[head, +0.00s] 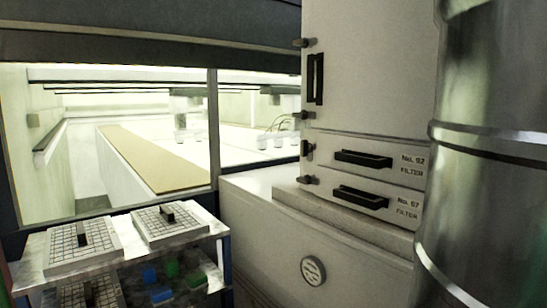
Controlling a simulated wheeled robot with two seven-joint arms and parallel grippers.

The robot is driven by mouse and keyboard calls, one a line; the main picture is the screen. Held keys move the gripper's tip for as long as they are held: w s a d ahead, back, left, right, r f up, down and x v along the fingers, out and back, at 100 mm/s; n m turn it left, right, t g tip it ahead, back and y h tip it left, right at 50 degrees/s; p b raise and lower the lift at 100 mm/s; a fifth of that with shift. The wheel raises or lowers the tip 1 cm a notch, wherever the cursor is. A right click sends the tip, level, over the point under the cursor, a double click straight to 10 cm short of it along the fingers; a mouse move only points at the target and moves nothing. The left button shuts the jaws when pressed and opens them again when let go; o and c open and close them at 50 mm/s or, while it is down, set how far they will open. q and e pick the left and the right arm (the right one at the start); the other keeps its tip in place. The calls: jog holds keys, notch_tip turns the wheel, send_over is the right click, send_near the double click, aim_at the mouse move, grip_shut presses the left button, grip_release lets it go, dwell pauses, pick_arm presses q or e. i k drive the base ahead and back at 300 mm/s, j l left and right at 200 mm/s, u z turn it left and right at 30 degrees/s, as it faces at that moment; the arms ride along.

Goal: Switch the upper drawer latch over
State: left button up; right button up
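A white cabinet (370,80) stands right of centre in the head view. Its upper drawer (377,162) is labelled "No. 02 FILTER" and has a black bar handle (363,159). The lower drawer (375,196), labelled "No. 07 FILTER", has a similar handle (360,197). Both drawers look closed. At the left edge of the upper drawer is a small dark latch-like part (307,149). It is too small to tell which way it is set. Another dark knob (307,180) sits at the lower drawer's left edge. Neither of my grippers is in view.
A large shiny metal cylinder (490,160) stands close at the right, beside the drawers. A rack (195,238) at lower left holds gridded trays with black handles. A white housing (262,215) lies below the cabinet. A window (110,140) is behind.

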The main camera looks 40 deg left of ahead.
aim_at(307, 149)
jog(key=u, duration=0.95)
